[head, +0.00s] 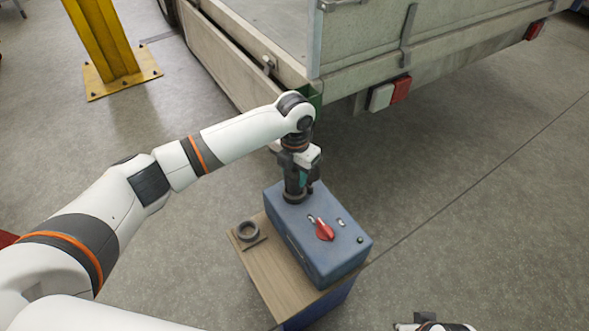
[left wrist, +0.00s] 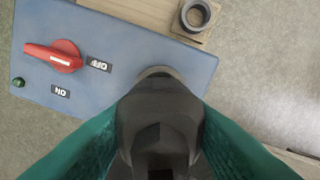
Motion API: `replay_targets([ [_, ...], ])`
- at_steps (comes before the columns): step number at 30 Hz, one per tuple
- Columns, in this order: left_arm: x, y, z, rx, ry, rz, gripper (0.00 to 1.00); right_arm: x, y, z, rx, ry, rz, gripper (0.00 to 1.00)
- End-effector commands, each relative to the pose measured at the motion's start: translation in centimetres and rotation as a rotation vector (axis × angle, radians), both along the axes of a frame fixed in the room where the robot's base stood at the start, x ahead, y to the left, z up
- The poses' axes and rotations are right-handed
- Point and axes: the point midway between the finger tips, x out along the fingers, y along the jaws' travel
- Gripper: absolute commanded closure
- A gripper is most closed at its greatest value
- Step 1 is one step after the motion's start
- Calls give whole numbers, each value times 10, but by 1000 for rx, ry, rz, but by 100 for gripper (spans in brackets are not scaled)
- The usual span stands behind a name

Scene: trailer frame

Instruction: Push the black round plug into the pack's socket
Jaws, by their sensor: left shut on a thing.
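The blue pack (head: 318,235) stands on a small wooden-topped stand, with a red switch (head: 324,230) on its top. My left gripper (head: 296,186) points down at the pack's far left end and is shut on the black round plug (left wrist: 158,125). In the left wrist view the green fingers grip the plug from both sides. A grey-brown round rim, seemingly of the socket (left wrist: 160,71), shows just past the plug's end. The plug's lower end meets or nearly meets the pack top; its depth in the socket is hidden. A bit of my right arm shows at the bottom edge.
A dark ring-shaped part (head: 247,231) lies on the wooden stand top (head: 262,262) left of the pack. A small green button (head: 360,240) is on the pack's near right corner. The trailer (head: 390,45) is behind; a yellow post (head: 103,40) stands at left.

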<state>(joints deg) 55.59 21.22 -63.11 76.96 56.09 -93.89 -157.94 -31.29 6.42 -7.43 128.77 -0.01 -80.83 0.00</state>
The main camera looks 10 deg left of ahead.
Motion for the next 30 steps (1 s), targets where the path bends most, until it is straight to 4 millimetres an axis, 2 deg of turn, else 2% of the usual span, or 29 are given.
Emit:
replay_targets([
  [30, 0, 0, -12, 0, 0, 0, 69, 1, -1, 0, -5, -2, 4, 64],
])
